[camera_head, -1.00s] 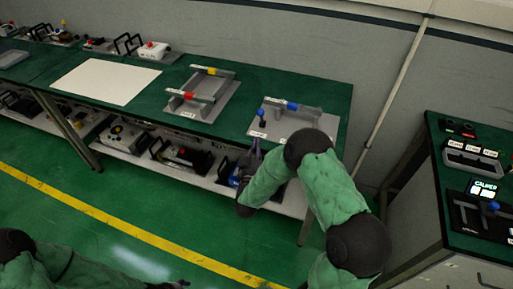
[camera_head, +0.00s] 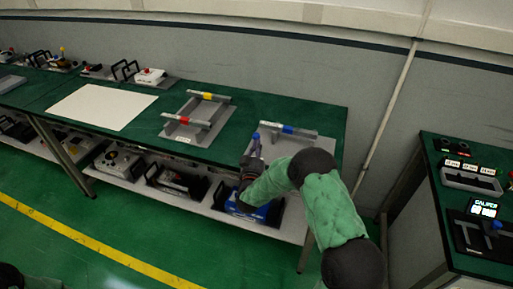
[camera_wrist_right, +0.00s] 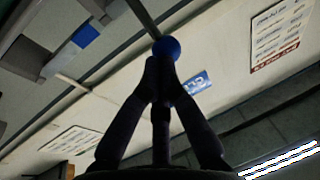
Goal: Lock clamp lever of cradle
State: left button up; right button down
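The cradle with a blue mark (camera_head: 287,129) sits at the right end of the long green bench. Its lever has a blue ball knob (camera_head: 256,136), which also shows large in the right wrist view (camera_wrist_right: 166,48), with a dark rod running up and left from it. My right gripper (camera_head: 254,157) is at the front of this cradle, just below the knob. In the right wrist view its fingers (camera_wrist_right: 158,66) come together at the tips. The tips overlap the knob's lower edge; contact is unclear.
A second cradle with red and yellow marks (camera_head: 193,122) stands to the left, beside a bare white panel (camera_head: 102,106). A blue item (camera_head: 250,209) and boxes lie on the lower shelf. A caliper station (camera_head: 484,209) stands at the right.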

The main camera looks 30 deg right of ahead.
jog(key=shift+r, duration=0.1)
jog(key=shift+w+d+r+g+p, duration=0.2)
jog(key=shift+g+p, duration=0.2)
jog(key=shift+p, duration=0.3)
jog(key=shift+w+d+r+g+y+p, duration=0.15)
jog(key=shift+d+r+g+y+p, duration=0.25)
jog(key=shift+p, duration=0.45)
jog(key=shift+w+d+r+m+g+y+p, duration=0.25)
jog(key=shift+w+d+g+y+p, duration=0.4)
jog(key=shift+p, duration=1)
jog(key=shift+w+d+r+m+g+y+p, duration=0.2)
jog(key=shift+w+d+g+y+p, duration=0.4)
jog(key=shift+p, duration=1)
jog(key=shift+w+d+r+m+g+y+p, duration=0.25)
jog(key=shift+w+d+g+y+p, duration=0.4)
jog(key=shift+p, duration=1)
jog(key=shift+s+d+r, duration=0.1)
jog(key=shift+r, duration=0.1)
